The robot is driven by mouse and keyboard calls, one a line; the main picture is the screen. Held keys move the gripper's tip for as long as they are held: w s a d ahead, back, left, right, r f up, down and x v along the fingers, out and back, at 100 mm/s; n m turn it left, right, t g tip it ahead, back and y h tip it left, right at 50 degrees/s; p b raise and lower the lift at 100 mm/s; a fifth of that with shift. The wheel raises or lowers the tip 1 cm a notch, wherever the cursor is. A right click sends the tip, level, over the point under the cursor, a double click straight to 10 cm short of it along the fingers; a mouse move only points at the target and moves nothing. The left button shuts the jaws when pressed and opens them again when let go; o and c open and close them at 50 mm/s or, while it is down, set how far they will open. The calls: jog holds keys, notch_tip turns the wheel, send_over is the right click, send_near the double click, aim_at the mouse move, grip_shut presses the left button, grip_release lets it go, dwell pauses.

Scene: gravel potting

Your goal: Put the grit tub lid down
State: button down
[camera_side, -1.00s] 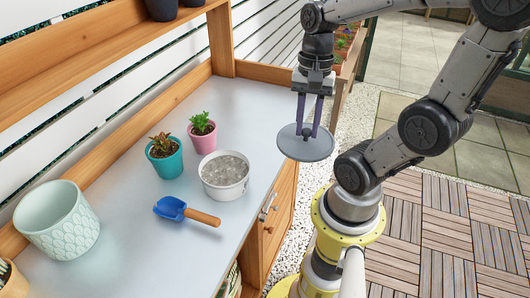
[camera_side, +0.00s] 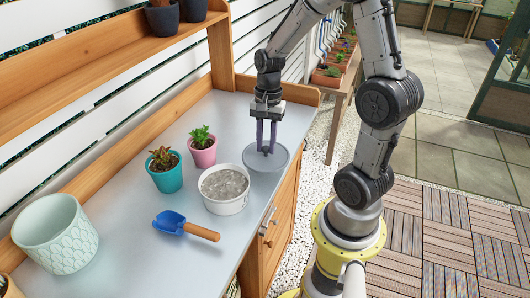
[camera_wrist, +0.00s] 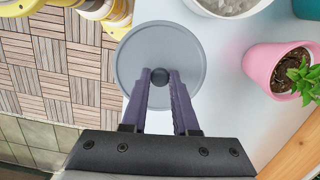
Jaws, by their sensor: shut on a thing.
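The grit tub lid (camera_side: 279,161) is a flat grey disc with a dark round knob. My gripper (camera_side: 266,151) points down and is shut on the knob, as the wrist view also shows, with the knob between the fingertips (camera_wrist: 160,77). The lid (camera_wrist: 190,50) is level at the worktop's right front edge, just beyond the tub. In the wrist view part of it reaches past the edge. I cannot tell whether it touches the worktop. The white grit tub (camera_side: 226,204), open and full of grey grit, stands close beside it.
On the grey worktop (camera_side: 120,240) stand a pink pot (camera_side: 203,154) and a teal pot (camera_side: 167,178) with plants, a blue scoop (camera_side: 172,223) and a large pale green pot (camera_side: 62,250). Free worktop lies behind the lid, toward the far end.

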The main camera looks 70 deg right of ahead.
aim_at(265, 153)
jog(key=shift+w+d+f, duration=0.1)
jog(key=shift+w+f, duration=0.1)
jog(key=shift+f, duration=1.6)
jog(key=shift+f, duration=0.1)
jog(key=c, duration=0.7)
grip_release()
notch_tip(265, 153, up, 11)
jog(key=d, duration=0.1)
jog(key=s+a+r+n+t, duration=0.2)
jog(key=s+a+n, duration=0.1)
jog(key=a+n, duration=0.1)
jog(key=s+a+r+n+t+h, duration=0.1)
jog(key=s+a+r+n+t, duration=0.1)
jog(key=n, duration=0.5)
jog(key=s+a+r+n+t, duration=0.1)
jog(key=s+a+r+n, duration=0.2)
jog(key=a, duration=0.4)
jog(key=shift+s+a+n+t, duration=0.1)
jog(key=shift+s+n+t, duration=0.3)
jog(key=shift+s+n, duration=0.65)
jog(key=shift+w+n, duration=0.25)
